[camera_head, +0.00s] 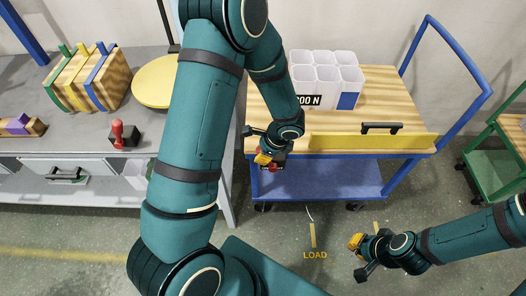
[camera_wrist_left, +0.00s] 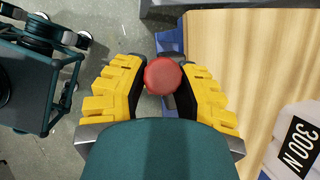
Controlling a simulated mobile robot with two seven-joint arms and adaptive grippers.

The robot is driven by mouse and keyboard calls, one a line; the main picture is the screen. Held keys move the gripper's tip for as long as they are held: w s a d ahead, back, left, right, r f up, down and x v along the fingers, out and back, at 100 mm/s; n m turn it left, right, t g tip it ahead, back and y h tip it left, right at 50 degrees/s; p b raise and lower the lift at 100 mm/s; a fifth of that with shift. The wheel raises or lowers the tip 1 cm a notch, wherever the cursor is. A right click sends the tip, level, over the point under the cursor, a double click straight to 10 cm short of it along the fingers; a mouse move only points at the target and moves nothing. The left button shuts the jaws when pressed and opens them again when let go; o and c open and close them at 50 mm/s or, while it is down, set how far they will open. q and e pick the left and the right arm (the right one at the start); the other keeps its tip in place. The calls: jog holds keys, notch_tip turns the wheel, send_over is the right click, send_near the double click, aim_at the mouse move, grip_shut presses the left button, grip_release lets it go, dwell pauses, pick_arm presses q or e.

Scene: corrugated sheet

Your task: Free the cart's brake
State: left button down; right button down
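The cart (camera_head: 318,180) has a wooden top, a blue lower shelf and a blue push frame at right. A round red knob (camera_wrist_left: 162,77) shows beside the cart's edge in the left wrist view; a little red also shows under the gripper in the head view (camera_head: 279,153). I take it for the brake's knob; its lever is mostly hidden. My left gripper (camera_head: 267,158) is at the cart's front left corner. Its yellow fingers (camera_wrist_left: 163,75) lie on both sides of the knob, apparently touching it. My right gripper (camera_head: 357,257) is open and empty, above the floor.
White bins (camera_head: 323,73) and a 300 N label stand on the cart top. A yellow panel with a black handle (camera_head: 381,127) fronts it. A grey workbench (camera_head: 75,128) is at left, a green cart (camera_head: 502,150) at right. The floor by the LOAD mark (camera_head: 315,255) is clear.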

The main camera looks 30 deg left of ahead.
aim_at(273, 165)
pick_arm(q)
jog(key=shift+d, duration=0.1)
dwell(0.3)
jog(key=shift+w+d+r+g+y+p, duration=0.15)
jog(key=shift+w+d+g+y+p, duration=0.15)
jog(key=shift+d+y, duration=0.15)
jog(key=shift+w+d+r+g+y+p, duration=0.1)
jog(key=shift+w+d+g+y+p, duration=0.1)
jog(key=shift+d+g+y, duration=0.25)
jog(key=shift+w+d+m+g+y, duration=0.3)
jog(key=shift+d+y, duration=0.2)
jog(key=shift+y, duration=0.3)
jog(key=shift+w+d+f+g+y+b, duration=0.15)
jog(key=shift+w+d+g+y+b, duration=0.15)
jog(key=shift+d+y, duration=0.35)
jog(key=shift+w+d+f+g+y+b, duration=0.2)
jog(key=shift+w+d+g+y, duration=0.25)
jog(key=shift+y, duration=0.35)
jog(key=shift+w+d+f+g+y+b, duration=0.2)
jog(key=shift+w+d+g+y, duration=0.15)
jog(key=shift+d+y, duration=0.35)
jog(key=shift+a, duration=0.1)
jog(key=c, duration=0.7)
grip_release()
jog(key=shift+r, duration=0.1)
